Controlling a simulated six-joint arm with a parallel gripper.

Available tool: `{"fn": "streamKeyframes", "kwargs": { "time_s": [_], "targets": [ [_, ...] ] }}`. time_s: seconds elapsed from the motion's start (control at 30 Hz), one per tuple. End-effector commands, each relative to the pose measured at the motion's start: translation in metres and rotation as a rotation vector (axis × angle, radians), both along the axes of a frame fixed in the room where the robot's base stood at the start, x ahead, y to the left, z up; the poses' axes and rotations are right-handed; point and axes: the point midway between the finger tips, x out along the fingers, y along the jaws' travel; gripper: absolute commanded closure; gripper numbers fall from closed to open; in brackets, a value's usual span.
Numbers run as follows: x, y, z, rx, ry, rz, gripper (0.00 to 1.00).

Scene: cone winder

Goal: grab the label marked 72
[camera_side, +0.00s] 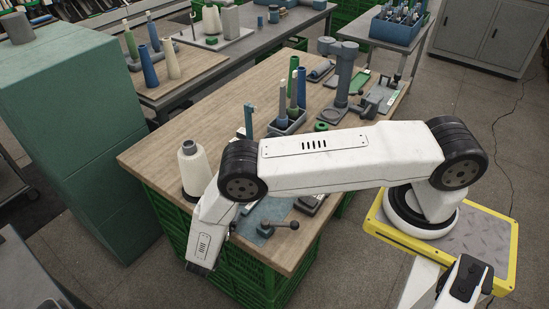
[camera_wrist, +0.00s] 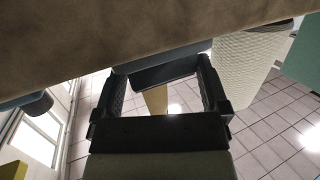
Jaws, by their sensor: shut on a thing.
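My gripper (camera_wrist: 160,70) shows in the wrist view with its two black fingers wide apart. A dark grey block (camera_wrist: 168,73) fills the gap between the fingertips, and the fingers are shut on it. A tan strip (camera_wrist: 155,100) shows behind the block; I cannot tell whether it is joined to it. In the side view my white wrist hangs at the front left of the table and hides the fingers. No marking 72 is readable in either view, so I cannot tell which thing is that label.
A white cone (camera_side: 194,168) stands on the wooden table (camera_side: 160,150) close to my wrist; it also shows in the wrist view (camera_wrist: 245,55). A lever clamp (camera_side: 268,229) is on the right. A grey tray (camera_side: 287,124) holds tubes farther back. The table's left part is clear.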

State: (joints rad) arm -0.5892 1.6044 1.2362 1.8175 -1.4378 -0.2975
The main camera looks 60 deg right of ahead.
Motion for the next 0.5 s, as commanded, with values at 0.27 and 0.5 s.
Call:
{"fn": "streamKeyframes", "kwargs": {
  "time_s": [0.27, 0.5],
  "targets": [
    [0.0, 0.0, 0.023, 0.0, -0.001, 0.001, 0.91],
    [-0.015, -0.002, 0.045, 0.0, 0.0, 0.002, 0.91]
  ]
}}
